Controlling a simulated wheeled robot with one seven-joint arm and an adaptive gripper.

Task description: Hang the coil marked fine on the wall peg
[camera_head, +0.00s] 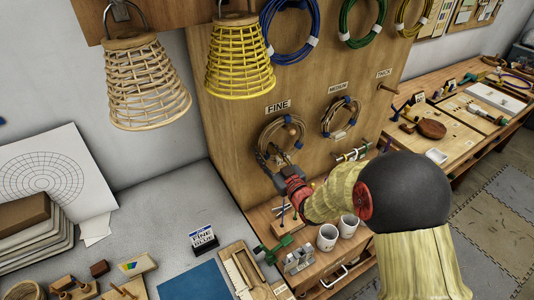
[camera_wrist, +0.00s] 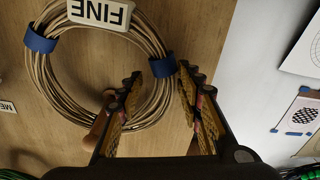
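The coil marked fine (camera_head: 265,134) is a ring of pale cane with blue ties, against the wooden wall board under the FINE label (camera_head: 277,106). It hangs around the wooden wall peg (camera_head: 291,131). The wrist view is upside down; there the coil (camera_wrist: 45,75) shows its white FINE tag (camera_wrist: 100,13), and the peg (camera_wrist: 97,130) crosses its rim. My gripper (camera_head: 273,168) is at the coil's lower side. In the wrist view my gripper (camera_wrist: 160,85) has its fingers apart, with the coil's edge seen between them. Contact cannot be told.
The medium coil (camera_head: 328,118) hangs to the right, and the thick peg (camera_head: 388,87) is bare. Lamp-like baskets (camera_head: 147,85) hang at upper left. Below are white cups (camera_head: 327,238) and a tool rack. The grey bench (camera_head: 150,210) has clear room beside the FINE BLUE card (camera_head: 203,240).

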